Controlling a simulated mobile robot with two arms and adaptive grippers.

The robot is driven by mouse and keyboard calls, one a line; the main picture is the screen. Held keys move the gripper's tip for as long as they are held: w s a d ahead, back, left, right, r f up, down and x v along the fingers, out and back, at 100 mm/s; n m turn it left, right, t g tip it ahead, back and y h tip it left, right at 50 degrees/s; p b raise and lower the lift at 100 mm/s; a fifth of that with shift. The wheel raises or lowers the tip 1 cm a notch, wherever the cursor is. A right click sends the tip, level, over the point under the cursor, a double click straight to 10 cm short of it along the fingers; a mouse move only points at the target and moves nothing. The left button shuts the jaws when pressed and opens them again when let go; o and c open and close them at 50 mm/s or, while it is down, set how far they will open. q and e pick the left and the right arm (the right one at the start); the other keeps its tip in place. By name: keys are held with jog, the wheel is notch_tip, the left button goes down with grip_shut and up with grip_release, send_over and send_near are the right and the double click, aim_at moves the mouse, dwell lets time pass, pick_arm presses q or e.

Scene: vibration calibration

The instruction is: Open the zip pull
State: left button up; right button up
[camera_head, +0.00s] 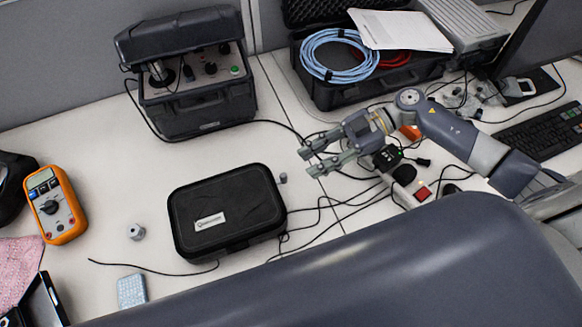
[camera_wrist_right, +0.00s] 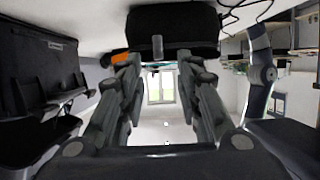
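A black soft case (camera_head: 228,210) with a pale label lies closed on the table. It also shows at the top of the right wrist view (camera_wrist_right: 175,28). I cannot make out its zip pull in either view. My right gripper (camera_head: 308,162) is above the table, to the upper right of the case and apart from it. Its fingers are spread with nothing between them, and the right wrist view also shows the fingers apart (camera_wrist_right: 163,78). My left gripper is not in view.
A small grey cylinder (camera_head: 283,178) stands beside the case's right side. Black cables (camera_head: 330,205) run right of the case. A black instrument box (camera_head: 195,90) stands behind. An orange multimeter (camera_head: 55,205) and a metal cylinder (camera_head: 136,231) are at left.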

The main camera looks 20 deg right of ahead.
aim_at(281, 180)
jog(key=p+x, duration=0.1)
jog(key=x, duration=0.6)
jog(key=shift+w+f, duration=0.1)
jog(key=shift+w, duration=0.05)
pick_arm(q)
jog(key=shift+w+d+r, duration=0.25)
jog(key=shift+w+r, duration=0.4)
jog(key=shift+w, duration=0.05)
pick_arm(e)
grip_shut()
